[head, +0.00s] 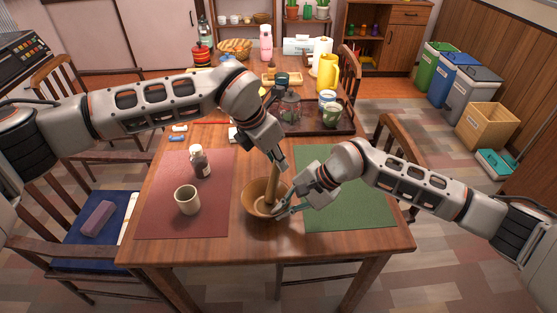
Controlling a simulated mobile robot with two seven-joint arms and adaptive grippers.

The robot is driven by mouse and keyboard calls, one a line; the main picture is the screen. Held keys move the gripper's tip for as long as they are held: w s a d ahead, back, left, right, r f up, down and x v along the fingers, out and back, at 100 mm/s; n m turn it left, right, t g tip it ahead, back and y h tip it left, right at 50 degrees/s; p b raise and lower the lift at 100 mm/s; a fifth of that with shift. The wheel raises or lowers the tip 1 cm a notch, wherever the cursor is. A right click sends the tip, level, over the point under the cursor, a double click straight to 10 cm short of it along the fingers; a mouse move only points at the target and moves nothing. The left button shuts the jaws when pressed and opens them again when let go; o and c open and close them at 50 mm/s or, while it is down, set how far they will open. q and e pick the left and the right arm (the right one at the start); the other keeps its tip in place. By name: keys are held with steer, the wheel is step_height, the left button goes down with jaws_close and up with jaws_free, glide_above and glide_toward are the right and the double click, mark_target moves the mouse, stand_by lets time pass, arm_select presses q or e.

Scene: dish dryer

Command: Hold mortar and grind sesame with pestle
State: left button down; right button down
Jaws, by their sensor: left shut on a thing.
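The brown mortar (253,206) stands upright near the front middle of the table, between the two mats. The wooden pestle (272,183) stands nearly upright with its lower end inside the mortar. My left gripper (277,162) is shut on the upper part of the pestle, above the mortar. My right gripper (284,209) is at the mortar's right rim, its fingers close to or touching it; whether they clamp the wall is unclear. Sesame inside the mortar is too small to make out.
A beige cup (187,200) and a small capped bottle (200,162) stand on the red mat (160,220). The green mat (350,213) right of the mortar is clear apart from my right arm above it. A dark tray (346,122) with a jar and cups lies behind.

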arm_select(q)
steer(key=shift+r, duration=4.25)
arm_select(e)
steer(key=c, duration=2.2)
jaws_free()
steer(key=v, duration=1.2)
steer(key=shift+w+r, duration=0.1)
